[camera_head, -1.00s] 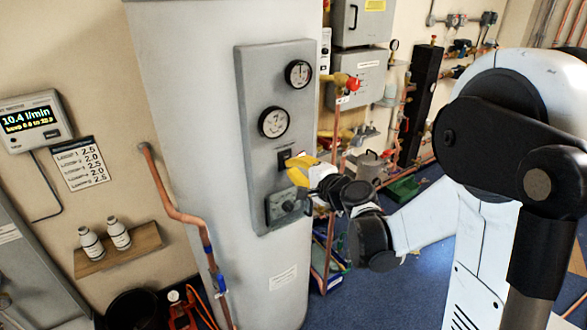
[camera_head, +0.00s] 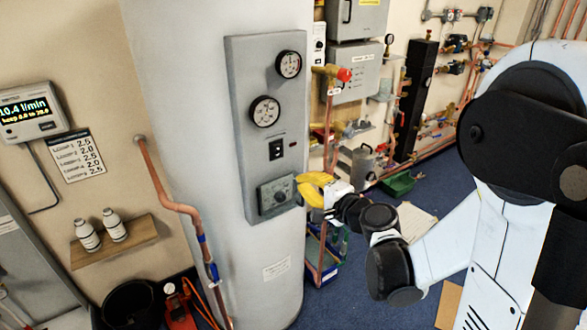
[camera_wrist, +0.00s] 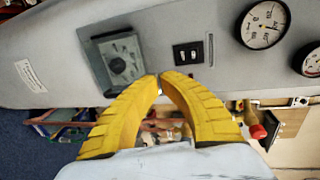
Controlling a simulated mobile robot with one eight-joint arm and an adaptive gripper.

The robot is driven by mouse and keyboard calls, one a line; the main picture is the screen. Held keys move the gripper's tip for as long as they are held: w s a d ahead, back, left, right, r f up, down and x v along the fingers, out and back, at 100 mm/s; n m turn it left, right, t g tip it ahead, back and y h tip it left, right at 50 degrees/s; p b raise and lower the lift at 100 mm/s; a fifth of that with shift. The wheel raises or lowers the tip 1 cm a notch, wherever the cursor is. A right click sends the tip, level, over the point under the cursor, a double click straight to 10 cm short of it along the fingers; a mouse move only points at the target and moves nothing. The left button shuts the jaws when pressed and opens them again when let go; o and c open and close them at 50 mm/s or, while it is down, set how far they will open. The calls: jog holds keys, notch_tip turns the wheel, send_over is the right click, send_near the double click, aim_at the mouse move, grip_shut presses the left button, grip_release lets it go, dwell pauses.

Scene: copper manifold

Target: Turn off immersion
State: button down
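The black switch (camera_head: 276,149) is on the grey panel (camera_head: 240,100) of the tall cylinder, below two round gauges. Its rocker position is too small to read. It also shows in the wrist view (camera_wrist: 188,54), just beyond my fingertips. A square control box with a dial (camera_head: 277,194) is below the switch. My gripper (camera_head: 303,184) has yellow fingers and is right of the dial box. In the wrist view its tips (camera_wrist: 160,79) meet, with nothing held, apart from the switch.
The grey cylinder (camera_head: 185,90) fills the middle. A copper pipe (camera_head: 180,207) runs down its left side. A brass valve with a red cap (camera_head: 344,75) sticks out right of the panel. A wooden shelf with bottles (camera_head: 130,243) is at left.

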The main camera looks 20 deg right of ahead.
jog(key=s, duration=0.2)
jog(key=s+d, duration=0.1)
jog(key=shift+s+d+f, duration=0.1)
jog(key=shift+s+f, duration=0.1)
jog(key=shift+f, duration=0.05)
jog(key=s+a+n+g, duration=0.5)
jog(key=s+a+n, duration=0.2)
jog(key=s+n, duration=0.15)
jog(key=s+d+n+g+h, duration=0.3)
jog(key=s+n, duration=0.3)
jog(key=s, duration=0.6)
jog(key=shift+s+d+h, duration=0.35)
jog(key=shift+d+h, duration=0.25)
jog(key=shift+h, duration=0.3)
